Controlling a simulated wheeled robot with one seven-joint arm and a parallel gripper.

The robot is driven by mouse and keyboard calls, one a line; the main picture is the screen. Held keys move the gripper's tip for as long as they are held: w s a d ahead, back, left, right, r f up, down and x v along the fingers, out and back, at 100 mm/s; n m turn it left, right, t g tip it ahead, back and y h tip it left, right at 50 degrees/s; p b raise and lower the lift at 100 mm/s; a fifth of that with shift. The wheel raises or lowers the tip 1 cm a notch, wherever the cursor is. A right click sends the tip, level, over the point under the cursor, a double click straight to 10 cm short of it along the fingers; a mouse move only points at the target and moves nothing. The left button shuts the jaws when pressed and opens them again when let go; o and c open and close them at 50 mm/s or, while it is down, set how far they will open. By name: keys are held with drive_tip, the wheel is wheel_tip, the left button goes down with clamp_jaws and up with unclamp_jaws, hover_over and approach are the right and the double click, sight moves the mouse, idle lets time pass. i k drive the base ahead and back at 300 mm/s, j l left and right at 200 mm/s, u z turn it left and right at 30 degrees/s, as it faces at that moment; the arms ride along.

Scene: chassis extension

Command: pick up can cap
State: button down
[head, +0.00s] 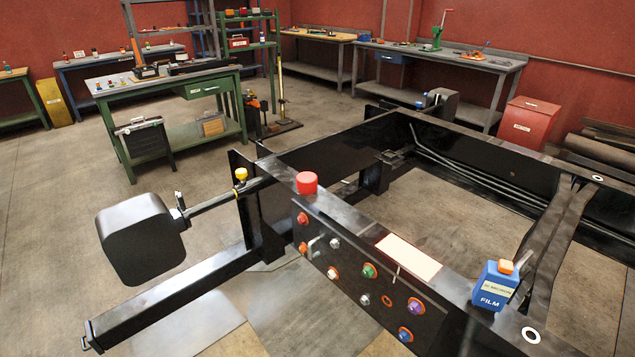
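A blue can (493,287) labelled "FILM" stands upright on the right part of the black chassis beam. An orange cap (506,267) sits on its top, and a grey spout sticks up at its right. A red round cap-like piece (307,182) rests on the same beam further left. A small yellow cap-like piece (240,175) is left of it. My gripper is not in view.
The black chassis frame (330,147) fills the middle and right, with a panel of coloured knobs (370,270) on its near side. A pale rectangular sheet (408,257) lies on the beam left of the can. A dark block (140,238) juts out left. Workbenches (160,80) stand behind.

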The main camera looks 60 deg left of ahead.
sight(307, 181)
drive_tip(key=u, duration=2.1)
drive_tip(key=z, duration=2.2)
drive_tip(key=j+u, duration=0.15)
drive_tip(key=u, duration=0.35)
drive_tip(key=j+u, duration=0.15)
drive_tip(key=u, duration=0.35)
drive_tip(key=j+u, duration=0.15)
drive_tip(key=u, duration=0.3)
drive_tip(key=i+j+u, duration=0.4)
drive_tip(key=j, duration=0.3)
drive_tip(key=i+j+u, duration=0.4)
drive_tip(key=i+j, duration=0.45)
